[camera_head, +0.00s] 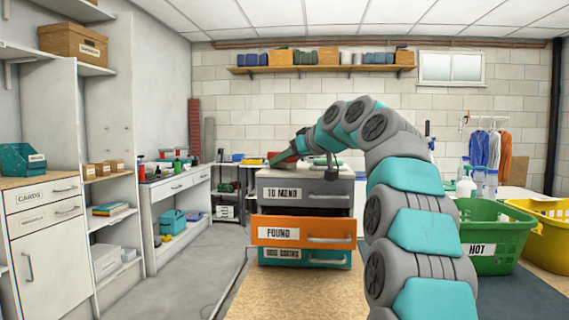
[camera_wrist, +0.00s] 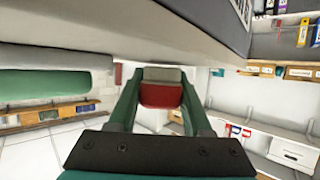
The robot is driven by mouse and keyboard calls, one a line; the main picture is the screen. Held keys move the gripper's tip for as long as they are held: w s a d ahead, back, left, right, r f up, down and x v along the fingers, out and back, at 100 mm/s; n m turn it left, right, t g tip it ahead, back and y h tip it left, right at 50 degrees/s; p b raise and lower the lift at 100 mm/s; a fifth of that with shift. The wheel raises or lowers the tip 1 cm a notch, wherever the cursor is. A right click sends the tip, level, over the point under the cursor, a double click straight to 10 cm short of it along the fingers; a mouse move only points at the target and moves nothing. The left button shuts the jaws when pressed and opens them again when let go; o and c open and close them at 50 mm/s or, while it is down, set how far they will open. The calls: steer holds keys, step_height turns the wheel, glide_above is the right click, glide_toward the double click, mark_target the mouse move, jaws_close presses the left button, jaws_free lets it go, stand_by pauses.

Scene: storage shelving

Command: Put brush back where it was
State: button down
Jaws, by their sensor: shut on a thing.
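My gripper (camera_wrist: 160,88) is shut on a small block with a red part and a pale grey-beige part, which I take to be the brush (camera_wrist: 160,96). It sits between the two green fingers in the wrist view. In the head view my gripper (camera_head: 287,157) is small, above the left part of the drawer cabinet's top; the brush is hard to make out there. The cabinet has a grey drawer labelled TO MEND (camera_head: 290,192), an orange drawer labelled FOUND (camera_head: 300,232) that stands pulled out, and a teal drawer (camera_head: 302,257) below. The inside of the orange drawer is hidden.
A green basket labelled HOT (camera_head: 490,258) and a yellow basket (camera_head: 545,235) stand at the right. A white workbench (camera_head: 178,187) and a cabinet labelled CARDS (camera_head: 42,196) line the left. A wall shelf (camera_head: 320,69) holds boxes. Floor left of the cabinet is clear.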

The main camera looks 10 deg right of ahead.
steer(key=shift+f, duration=0.15)
steer(key=shift+f, duration=0.15)
steer(key=shift+c, duration=1.7)
jaws_free()
steer(key=shift+s+r, duration=0.15)
steer(key=shift+r, duration=0.2)
steer(key=b+v, duration=0.1)
steer(key=v, duration=1)
steer(key=shift+s+d+r, duration=0.15)
steer(key=shift+s+d, duration=0.1)
steer(key=shift+d, duration=0.05)
